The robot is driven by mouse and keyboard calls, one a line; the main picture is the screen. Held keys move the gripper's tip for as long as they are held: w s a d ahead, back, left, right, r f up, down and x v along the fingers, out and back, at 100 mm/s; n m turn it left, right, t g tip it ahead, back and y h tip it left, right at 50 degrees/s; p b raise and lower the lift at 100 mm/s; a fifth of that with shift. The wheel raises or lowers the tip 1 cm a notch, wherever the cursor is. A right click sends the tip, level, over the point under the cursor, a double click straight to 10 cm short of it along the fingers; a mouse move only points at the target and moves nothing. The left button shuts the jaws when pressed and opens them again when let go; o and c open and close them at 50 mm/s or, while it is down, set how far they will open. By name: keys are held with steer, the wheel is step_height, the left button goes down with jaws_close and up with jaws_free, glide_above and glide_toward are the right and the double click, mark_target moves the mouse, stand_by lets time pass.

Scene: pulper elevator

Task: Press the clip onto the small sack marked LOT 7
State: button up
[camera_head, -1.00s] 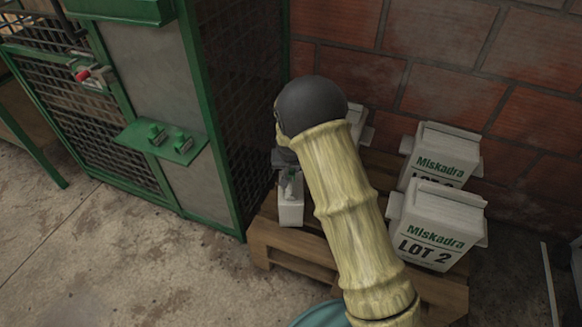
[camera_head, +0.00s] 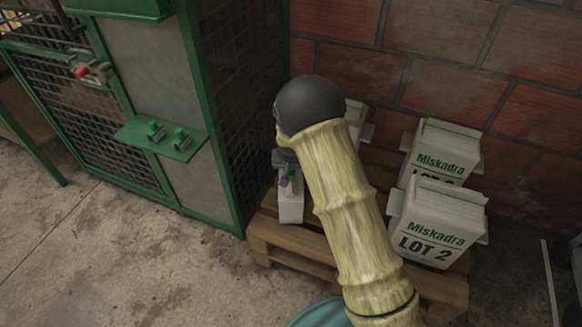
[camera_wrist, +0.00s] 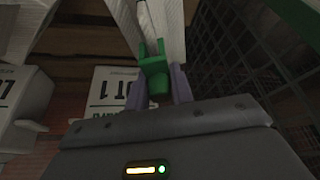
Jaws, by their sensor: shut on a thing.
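My gripper (camera_wrist: 160,88) is shut on a green clip (camera_wrist: 153,74), which sits between its two fingers in the wrist view. A pale, narrow-topped sack (camera_wrist: 172,28) lies directly beyond the clip, and the clip's forked end overlaps its edge. I cannot tell whether they touch. In the head view my gripper (camera_head: 289,176) is low over a small white sack (camera_head: 291,208) at the left edge of the pallet. The gripper and arm hide its upper part, and no marking on it is readable.
Sacks marked LOT 2 (camera_head: 432,236) and another Miskadra sack (camera_head: 441,152) stand right on the wooden pallet (camera_head: 290,246). A LOT 1 sack (camera_wrist: 109,92) shows in the wrist view. A green-framed mesh cage (camera_head: 240,90) stands close left, its shelf (camera_head: 185,150) holding two green clips.

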steer(key=shift+f, duration=0.6)
stand_by(0.5)
steer(key=o, duration=1.5)
steer(key=shift+r, duration=0.15)
steer(key=shift+r+p, duration=2.9)
steer(key=shift+r, duration=0.5)
jaws_close()
